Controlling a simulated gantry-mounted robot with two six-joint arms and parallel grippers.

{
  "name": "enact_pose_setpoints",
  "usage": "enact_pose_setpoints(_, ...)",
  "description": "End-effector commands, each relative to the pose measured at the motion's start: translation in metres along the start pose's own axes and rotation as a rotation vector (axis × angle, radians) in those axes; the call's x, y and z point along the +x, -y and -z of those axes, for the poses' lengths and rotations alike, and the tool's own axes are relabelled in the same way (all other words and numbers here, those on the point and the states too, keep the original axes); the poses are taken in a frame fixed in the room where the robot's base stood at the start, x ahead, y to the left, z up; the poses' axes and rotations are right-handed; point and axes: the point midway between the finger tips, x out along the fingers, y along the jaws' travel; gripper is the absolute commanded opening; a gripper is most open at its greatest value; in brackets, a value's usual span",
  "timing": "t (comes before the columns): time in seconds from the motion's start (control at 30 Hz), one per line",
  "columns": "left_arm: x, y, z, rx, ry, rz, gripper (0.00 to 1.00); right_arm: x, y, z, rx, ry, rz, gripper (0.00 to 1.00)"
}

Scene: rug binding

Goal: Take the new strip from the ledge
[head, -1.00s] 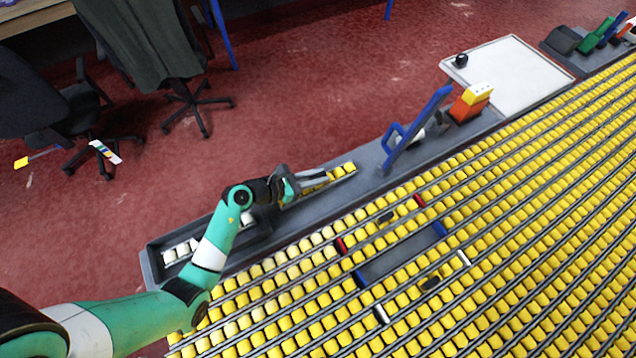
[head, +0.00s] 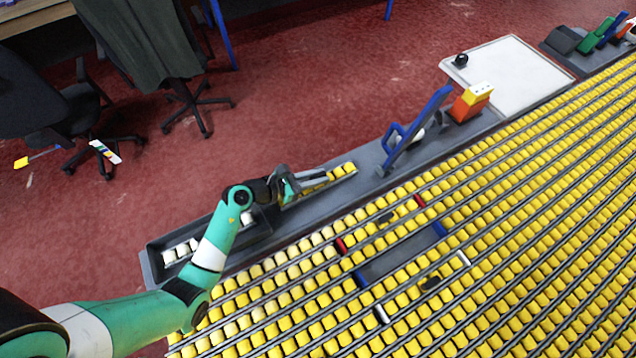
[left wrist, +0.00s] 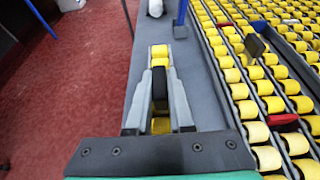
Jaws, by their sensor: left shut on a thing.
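The new strip (head: 344,170), a short rail of yellow rollers, lies along the grey ledge (head: 372,178) in the head view. In the left wrist view the strip (left wrist: 159,51) runs straight away from my left gripper. My left gripper (head: 300,184) is down at the ledge and shut on the strip, at its near part. In the left wrist view the fingers (left wrist: 159,95) stand on either side of it, hiding part of it. The strip still looks level with the ledge; I cannot tell if it touches it. My right gripper is not in view.
The bed of yellow rollers (head: 480,190) lies beside the ledge, with a gap (head: 400,255) between red, blue and white markers. White rollers (head: 180,250) fill a left tray.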

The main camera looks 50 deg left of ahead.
Motion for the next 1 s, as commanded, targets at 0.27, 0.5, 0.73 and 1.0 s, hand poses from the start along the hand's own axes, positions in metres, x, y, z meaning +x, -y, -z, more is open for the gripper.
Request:
enact_pose_setpoints(0.27,-0.001,0.0,-0.004,0.0,0.001,0.0,0.0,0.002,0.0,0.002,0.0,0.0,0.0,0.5)
enact_pose_setpoints(0.5,-0.014,-0.001,-0.035,0.003,0.004,-0.001,0.0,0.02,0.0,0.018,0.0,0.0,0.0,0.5)
enact_pose_setpoints(0.73,-0.051,0.045,-0.084,0.004,0.002,0.005,0.0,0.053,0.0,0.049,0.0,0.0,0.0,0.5)
enact_pose_setpoints(1.0,-0.085,0.111,-0.101,0.003,0.0,0.007,0.0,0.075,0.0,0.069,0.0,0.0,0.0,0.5)
